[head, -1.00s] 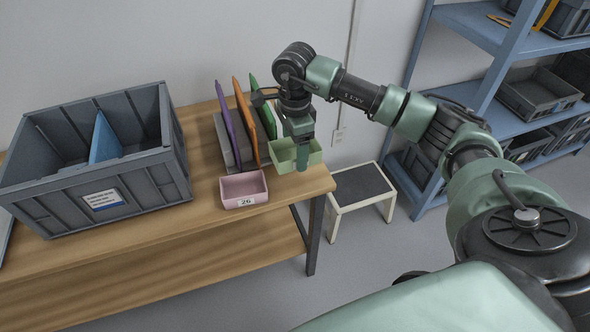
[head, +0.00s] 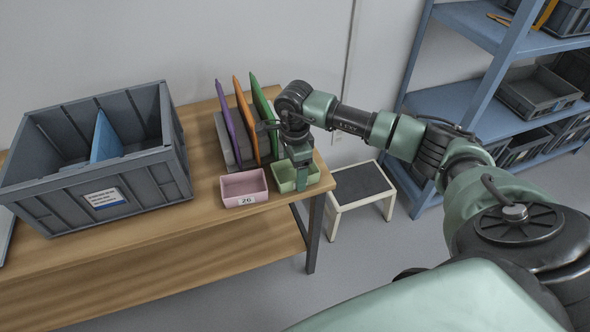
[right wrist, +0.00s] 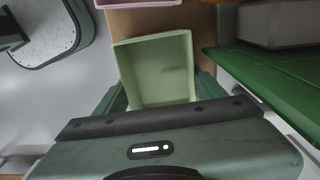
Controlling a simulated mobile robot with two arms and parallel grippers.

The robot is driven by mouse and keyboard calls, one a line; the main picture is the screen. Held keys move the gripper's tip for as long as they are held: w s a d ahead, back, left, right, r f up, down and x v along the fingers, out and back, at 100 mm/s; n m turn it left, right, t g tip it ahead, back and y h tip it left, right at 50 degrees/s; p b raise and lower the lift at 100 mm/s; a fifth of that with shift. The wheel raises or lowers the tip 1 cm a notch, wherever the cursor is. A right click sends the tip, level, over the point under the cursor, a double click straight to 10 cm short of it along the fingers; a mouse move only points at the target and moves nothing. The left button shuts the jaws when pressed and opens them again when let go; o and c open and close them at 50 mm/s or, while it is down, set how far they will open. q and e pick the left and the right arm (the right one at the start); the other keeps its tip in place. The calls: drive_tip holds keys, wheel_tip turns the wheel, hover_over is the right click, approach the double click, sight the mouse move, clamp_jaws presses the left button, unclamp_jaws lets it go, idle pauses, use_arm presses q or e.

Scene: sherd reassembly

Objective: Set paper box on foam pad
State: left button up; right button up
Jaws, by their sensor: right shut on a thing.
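A small open light-green box (head: 284,181) is at the right end of the table, just right of a pink box (head: 243,187). My right gripper (head: 302,180) points down and is shut on the green box, which also shows between the fingers in the right wrist view (right wrist: 154,68). The green box looks empty. I cannot tell whether its base touches the table or hangs slightly above it. I cannot pick out a foam pad for certain; any surface under the green box is hidden. My left gripper is not in view.
Purple (head: 229,125), orange (head: 246,118) and green (head: 263,112) panels stand upright in a grey rack behind the boxes. A large grey crate (head: 150,185) is at left on the wooden table (head: 170,236). A dark-topped stool (head: 361,183) and blue shelves (head: 440,98) stand right.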

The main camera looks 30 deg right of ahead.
drive_tip(key=o, duration=1.3)
drive_tip(key=shift+f, duration=0.1)
drive_tip(key=shift+o, duration=0.2)
drive_tip(key=shift+p, duration=0.35)
drive_tip(key=shift+r, duration=0.4)
wheel_tip(320, 180, up, 6)
drive_tip(key=shift+w+d+r+b, duration=0.15)
drive_tip(key=shift+r+b, duration=0.1)
drive_tip(key=shift+b, duration=0.55)
drive_tip(key=shift+r, duration=0.3)
